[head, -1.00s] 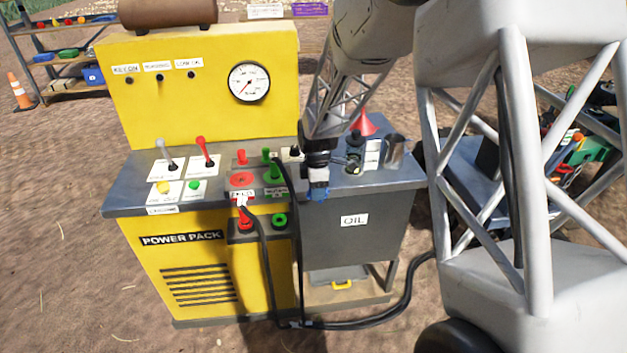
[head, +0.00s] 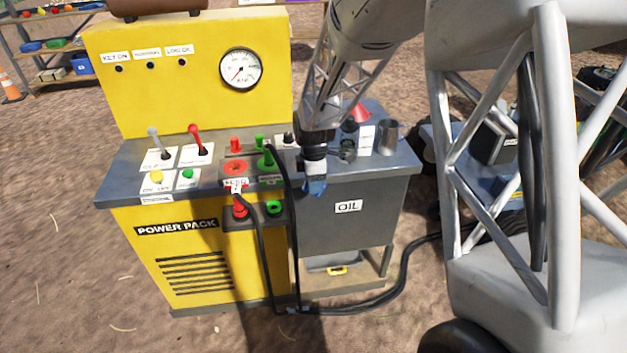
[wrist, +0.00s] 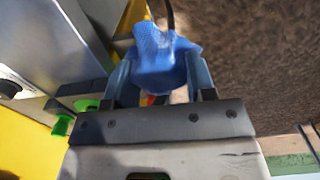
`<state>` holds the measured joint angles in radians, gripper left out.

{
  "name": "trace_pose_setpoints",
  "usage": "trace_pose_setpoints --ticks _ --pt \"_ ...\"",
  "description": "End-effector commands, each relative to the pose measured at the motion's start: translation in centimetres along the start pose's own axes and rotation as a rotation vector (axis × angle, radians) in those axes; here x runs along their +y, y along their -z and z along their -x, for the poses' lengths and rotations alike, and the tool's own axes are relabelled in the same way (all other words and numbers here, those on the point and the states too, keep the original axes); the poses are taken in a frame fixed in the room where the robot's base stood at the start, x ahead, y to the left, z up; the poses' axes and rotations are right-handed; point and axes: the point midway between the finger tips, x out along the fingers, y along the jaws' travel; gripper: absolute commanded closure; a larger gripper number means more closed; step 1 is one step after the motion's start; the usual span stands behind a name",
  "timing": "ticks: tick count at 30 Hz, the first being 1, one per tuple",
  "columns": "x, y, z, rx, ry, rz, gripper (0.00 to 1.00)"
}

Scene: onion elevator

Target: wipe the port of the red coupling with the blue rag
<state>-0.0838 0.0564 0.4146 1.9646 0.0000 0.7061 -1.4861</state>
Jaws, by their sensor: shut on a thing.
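My gripper (head: 315,181) is shut on the blue rag (head: 314,187), in front of the tank marked OIL and right of the couplings. In the wrist view the crumpled rag (wrist: 165,62) bulges between the two fingers (wrist: 158,82). The red coupling's round face (head: 235,168) is on the power pack's top panel, left of my gripper and apart from the rag. A red upright piece (head: 235,145) stands behind it. A lower red fitting (head: 240,210) is on the front ledge, by a black hose. Any dirt on the port is too small to tell.
A green coupling (head: 267,161) stands right of the red one, with a black hose (head: 290,215) hanging between it and my gripper. Lever switches (head: 199,147) are further left. A red funnel (head: 360,112) and a metal cup (head: 388,137) stand on the right.

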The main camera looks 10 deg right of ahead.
Motion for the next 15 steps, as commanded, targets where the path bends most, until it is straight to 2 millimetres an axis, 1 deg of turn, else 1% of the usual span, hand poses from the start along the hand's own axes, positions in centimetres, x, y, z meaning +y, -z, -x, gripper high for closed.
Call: trace_pose_setpoints --ticks 1,2,3,5,6,11,15 --pt "0.0 0.0 0.0 0.000 0.000 0.000 0.77" --pt "0.0 0.0 0.0 0.000 0.000 0.000 0.51" --pt "0.0 0.0 0.0 0.000 0.000 0.000 0.57" --pt "0.0 0.0 0.0 0.000 0.000 0.000 0.67" --pt "0.0 0.0 0.0 0.000 0.000 0.000 0.68" --pt "0.2 0.2 0.1 0.000 0.000 0.000 0.68" --pt "1.1 1.2 0.2 0.000 0.001 0.000 0.68"
